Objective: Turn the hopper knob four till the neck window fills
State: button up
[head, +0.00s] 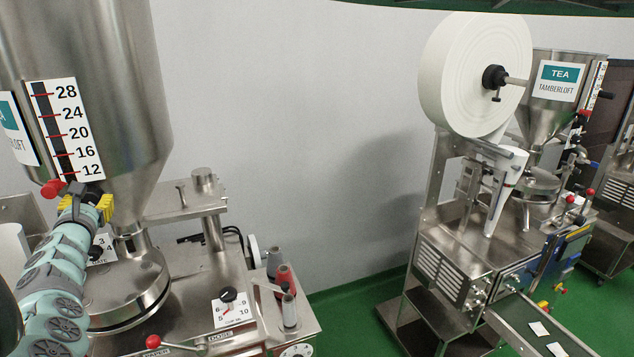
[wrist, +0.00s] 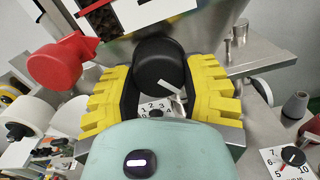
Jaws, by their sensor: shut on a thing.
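The near steel hopper (head: 120,90) carries a level scale (head: 88,133) marked 12 to 28 beside a dark strip. My gripper (head: 88,207), with yellow finger pads, is at the hopper's lower front. In the wrist view its pads (wrist: 160,92) are shut on a black round knob (wrist: 158,68) with a pale pointer. A numbered plate (wrist: 152,106) shows 1 to 4 below the knob; which mark the pointer meets I cannot tell. The same plate shows partly behind my arm in the head view (head: 103,243). The hopper neck (head: 137,241) is partly hidden; I cannot make out its window.
A second dial (head: 229,301) and a red-tipped lever (head: 155,342) are lower on the machine. Thread spools (head: 287,285) stand at its edge. Another packer (head: 480,240) stands right, across green floor (head: 350,310).

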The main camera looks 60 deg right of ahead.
jog(key=shift+m+b, duration=0.75)
jog(key=shift+m, duration=1.75)
jog(key=shift+a, duration=0.1)
jog(key=o, duration=1.2)
jog(key=shift+w, duration=0.1)
jog(key=shift+r, duration=0.1)
